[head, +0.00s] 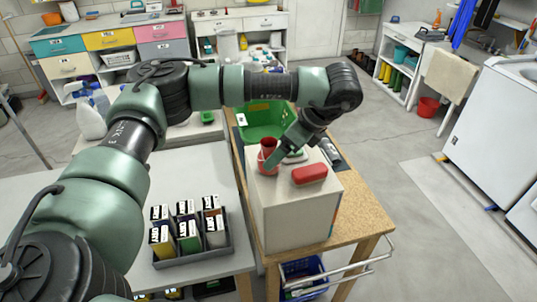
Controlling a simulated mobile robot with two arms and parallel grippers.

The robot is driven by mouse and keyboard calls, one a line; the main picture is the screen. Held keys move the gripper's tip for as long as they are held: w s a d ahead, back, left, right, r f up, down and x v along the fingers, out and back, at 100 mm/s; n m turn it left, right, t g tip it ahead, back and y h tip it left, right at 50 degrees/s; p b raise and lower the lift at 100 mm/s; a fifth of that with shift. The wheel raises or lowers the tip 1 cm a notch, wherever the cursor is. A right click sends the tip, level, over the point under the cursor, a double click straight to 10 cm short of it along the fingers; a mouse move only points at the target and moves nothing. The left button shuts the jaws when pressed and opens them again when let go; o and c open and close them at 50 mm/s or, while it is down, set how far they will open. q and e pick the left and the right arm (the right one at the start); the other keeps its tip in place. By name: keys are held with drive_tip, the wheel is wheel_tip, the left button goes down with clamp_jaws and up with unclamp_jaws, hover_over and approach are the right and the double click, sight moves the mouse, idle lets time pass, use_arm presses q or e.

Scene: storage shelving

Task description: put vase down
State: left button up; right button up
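A small red vase (267,146) with a flared rim stands upright at the left side of the top of a white box (290,218). My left gripper (274,160) reaches down from the upper right, with its greenish fingers at the vase's body. It appears shut on the vase; one finger covers part of it. I cannot tell clearly whether the vase's base touches the box top. My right gripper is not in view.
A red oblong case (309,174) lies on the box close to the vase. A green crate (262,123) stands behind, on the wooden table (362,217). A tray of small cartons (193,250) sits on the white table at left.

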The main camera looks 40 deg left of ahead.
use_arm(q)
drive_tip(key=shift+s+a+f+p, duration=0.25)
drive_tip(key=shift+a+f+p, duration=0.2)
drive_tip(key=shift+a+p, duration=0.1)
drive_tip(key=shift+s+a+f+p, duration=0.2)
drive_tip(key=shift+a+f+p, duration=0.2)
drive_tip(key=shift+a, duration=0.1)
drive_tip(key=x, duration=0.2)
drive_tip(key=shift+a+f, duration=0.25)
drive_tip(key=shift+f, duration=0.1)
drive_tip(key=shift+d, duration=0.25)
drive_tip(key=c, duration=0.4)
clamp_jaws()
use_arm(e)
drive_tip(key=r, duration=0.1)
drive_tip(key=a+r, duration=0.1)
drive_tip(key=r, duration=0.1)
use_arm(q)
drive_tip(key=shift+w+r, duration=0.1)
